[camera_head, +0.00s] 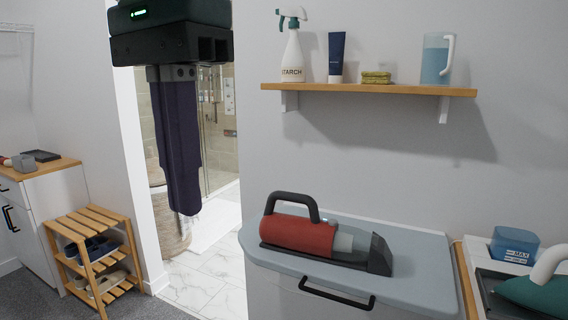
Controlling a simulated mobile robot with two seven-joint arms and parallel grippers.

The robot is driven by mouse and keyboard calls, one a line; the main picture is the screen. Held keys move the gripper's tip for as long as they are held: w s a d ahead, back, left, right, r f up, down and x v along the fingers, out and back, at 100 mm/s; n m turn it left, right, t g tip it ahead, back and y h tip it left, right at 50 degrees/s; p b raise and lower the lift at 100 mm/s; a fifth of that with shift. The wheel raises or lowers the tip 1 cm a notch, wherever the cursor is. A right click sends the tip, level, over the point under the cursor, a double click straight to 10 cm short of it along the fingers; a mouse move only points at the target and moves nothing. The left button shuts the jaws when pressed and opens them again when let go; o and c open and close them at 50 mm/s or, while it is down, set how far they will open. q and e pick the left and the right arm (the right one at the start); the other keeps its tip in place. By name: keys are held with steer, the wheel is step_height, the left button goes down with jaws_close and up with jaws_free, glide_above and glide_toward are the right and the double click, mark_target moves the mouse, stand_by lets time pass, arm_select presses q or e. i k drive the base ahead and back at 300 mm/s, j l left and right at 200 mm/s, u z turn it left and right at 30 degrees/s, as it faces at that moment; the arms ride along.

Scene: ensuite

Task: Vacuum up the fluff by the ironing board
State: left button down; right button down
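A red handheld vacuum (298,234) with a black loop handle and a clear and dark nozzle lies on a pale blue-grey rounded top (415,262), nozzle to the right. This top may be the ironing board; I cannot tell for sure. No fluff shows. My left gripper (188,212) hangs down from the top left, in front of the doorway and apart from the vacuum, to its upper left. Its fingers are seen edge-on, so their opening is hidden. Nothing is seen held in it. My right gripper is not in view.
A wall shelf (365,89) holds a starch spray bottle, a blue tube, a sponge and a jug. A teal iron (540,292) and a blue container (514,244) are at right. A wooden shoe rack (92,232) stands left of the open doorway.

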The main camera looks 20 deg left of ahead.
mark_target(312, 238)
steer(key=j+z, duration=0.95)
steer(key=k+j+z, duration=0.15)
steer(key=j+z, duration=0.3)
steer(key=j, duration=0.15)
